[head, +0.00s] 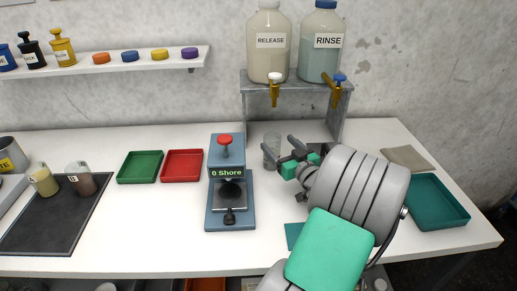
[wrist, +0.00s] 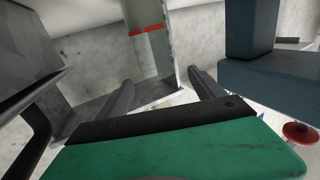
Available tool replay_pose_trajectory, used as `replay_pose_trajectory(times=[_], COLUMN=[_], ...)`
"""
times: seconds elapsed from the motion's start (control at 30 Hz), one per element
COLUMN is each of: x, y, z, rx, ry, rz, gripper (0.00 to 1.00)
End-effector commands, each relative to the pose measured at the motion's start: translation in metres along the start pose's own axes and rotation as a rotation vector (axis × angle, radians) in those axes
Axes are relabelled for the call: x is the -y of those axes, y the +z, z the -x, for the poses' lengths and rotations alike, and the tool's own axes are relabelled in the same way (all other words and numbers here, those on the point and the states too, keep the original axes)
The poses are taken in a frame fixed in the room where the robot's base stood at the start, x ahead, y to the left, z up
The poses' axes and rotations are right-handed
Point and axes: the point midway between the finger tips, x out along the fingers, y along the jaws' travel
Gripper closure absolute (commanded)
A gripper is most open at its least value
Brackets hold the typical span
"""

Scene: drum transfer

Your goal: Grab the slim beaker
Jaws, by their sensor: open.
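The slim beaker (head: 272,141) is a clear, narrow glass standing upright on the white table, right of the Shore tester and in front of the grey dispenser stand. In the wrist view the beaker (wrist: 149,42) has a red band and appears beyond the fingers, roughly in line with the gap between them. My gripper (head: 279,146) is open and close to the beaker in the head view; the fingers also show in the wrist view (wrist: 160,80). Nothing is held. The beaker's lower part is partly hidden by a finger in the head view, so contact cannot be told.
The blue Shore tester (head: 231,215) stands close on the left. The stand (head: 297,84) carries the RELEASE (head: 268,55) and RINSE (head: 319,60) bottles, with taps overhanging. Red (head: 182,178) and green (head: 125,178) trays lie left, a teal tray (head: 455,215) right.

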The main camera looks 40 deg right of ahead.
Motion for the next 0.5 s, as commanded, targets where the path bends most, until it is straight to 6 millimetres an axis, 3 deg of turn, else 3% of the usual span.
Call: replay_pose_trajectory(times=[0.17, 0.5], x=[-0.005, -0.002], y=[0.000, 0.006], z=[-0.006, -0.060], rx=[-0.012, -0.011], ry=[0.011, 0.008], rz=[-0.001, -0.001], gripper=[0.22, 0.22])
